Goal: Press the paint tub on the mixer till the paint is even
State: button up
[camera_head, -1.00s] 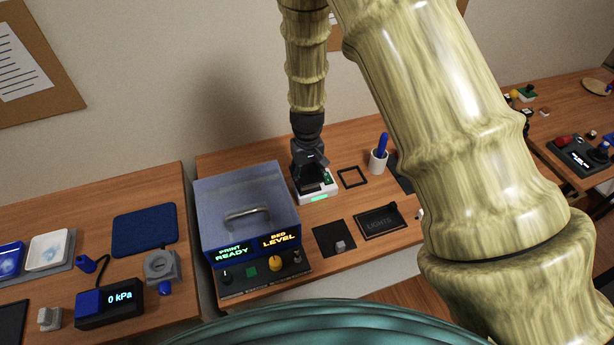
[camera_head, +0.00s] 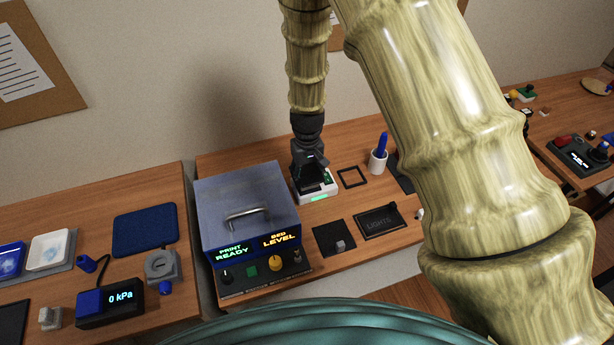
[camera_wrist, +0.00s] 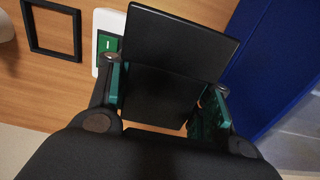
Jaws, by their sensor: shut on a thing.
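The mixer (camera_head: 332,190) is a small white unit with a lit green strip on its front, on the middle table just right of the printer. In the wrist view its white corner and green switch (camera_wrist: 108,42) show behind the tub. The paint tub (camera_wrist: 180,40) looks like a dark, square-topped block between my fingers. My gripper (camera_head: 311,176) points down over the mixer and is shut on the tub. It also shows in the wrist view (camera_wrist: 165,95) with a finger on each side of the tub. The paint inside is not visible. I cannot tell whether the tub touches the mixer.
A blue-grey printer box (camera_head: 240,205) with a handle stands close at left. A black square frame (camera_head: 352,177) lies to the right, near a white cup (camera_head: 378,160) with a blue item. A dark pad (camera_head: 334,238) and a LIGHTS panel (camera_head: 380,221) lie in front.

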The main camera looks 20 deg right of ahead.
aim_at(307, 169)
jog(key=shift+r, duration=0.1)
jog(key=shift+r+p, duration=2.15)
jog(key=shift+r, duration=0.75)
jog(key=shift+f, duration=0.1)
